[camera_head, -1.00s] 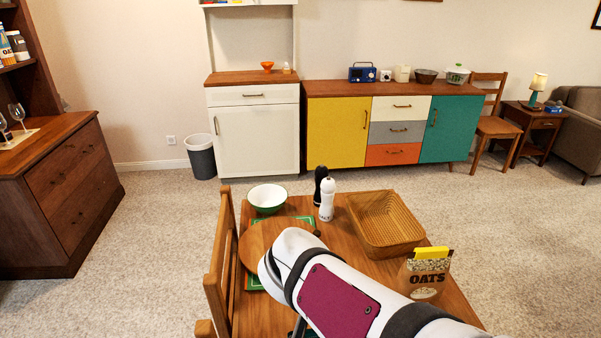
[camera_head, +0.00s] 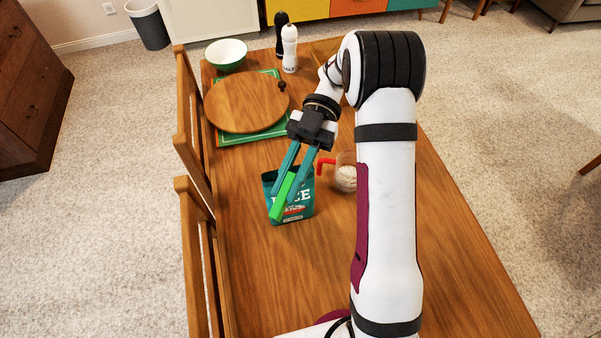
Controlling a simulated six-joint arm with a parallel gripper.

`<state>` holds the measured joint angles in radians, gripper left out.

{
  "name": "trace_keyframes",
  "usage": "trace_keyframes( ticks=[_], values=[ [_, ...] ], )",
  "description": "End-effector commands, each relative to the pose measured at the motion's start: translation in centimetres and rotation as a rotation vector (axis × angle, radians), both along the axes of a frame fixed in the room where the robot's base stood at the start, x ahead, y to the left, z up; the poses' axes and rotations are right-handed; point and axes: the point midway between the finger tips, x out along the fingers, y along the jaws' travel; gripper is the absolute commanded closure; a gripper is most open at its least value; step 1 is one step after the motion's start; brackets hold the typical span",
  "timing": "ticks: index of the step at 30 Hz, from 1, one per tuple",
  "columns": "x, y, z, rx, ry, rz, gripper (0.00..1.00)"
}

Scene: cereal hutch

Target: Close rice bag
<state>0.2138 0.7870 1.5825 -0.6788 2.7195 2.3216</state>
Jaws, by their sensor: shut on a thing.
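The rice bag (camera_head: 304,209) is a small teal packet with white lettering. It stands on the wooden table, left of my arm. My gripper (camera_head: 285,190) reaches down over it, with its two teal fingers shut on a bright green bar-shaped clip (camera_head: 281,209). The clip slants across the front of the bag in the picture and hides part of its top and lettering. I cannot tell whether the clip touches the bag or whether the bag's top is folded.
A clear cup with pale contents (camera_head: 346,178) and a red handle or scoop (camera_head: 324,165) stand close right of the bag. Behind are a round wooden board (camera_head: 245,103) on a green mat (camera_head: 237,138), a bowl (camera_head: 226,54) and salt (camera_head: 290,50) and pepper mills. Chairs (camera_head: 188,120) line the left edge.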

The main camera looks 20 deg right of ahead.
Motion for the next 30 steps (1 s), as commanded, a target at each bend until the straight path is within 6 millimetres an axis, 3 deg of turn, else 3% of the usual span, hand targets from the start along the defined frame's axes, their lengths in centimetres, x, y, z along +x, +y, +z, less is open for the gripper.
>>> trace_keyframes(
  ticks=[6, 12, 16, 30],
  values=[
    [3.1, -0.9, 1.4, 0.112, 0.086, -0.525, 1.0],
    [5.6, -2.8, 2.1, 0.214, 0.113, -0.86, 1.0],
    [6.0, -3.1, 1.7, 0.232, 0.113, -0.909, 1.0],
    [6.0, -3.0, -3.0, 0.232, 0.111, -0.903, 1.0]
  ],
)
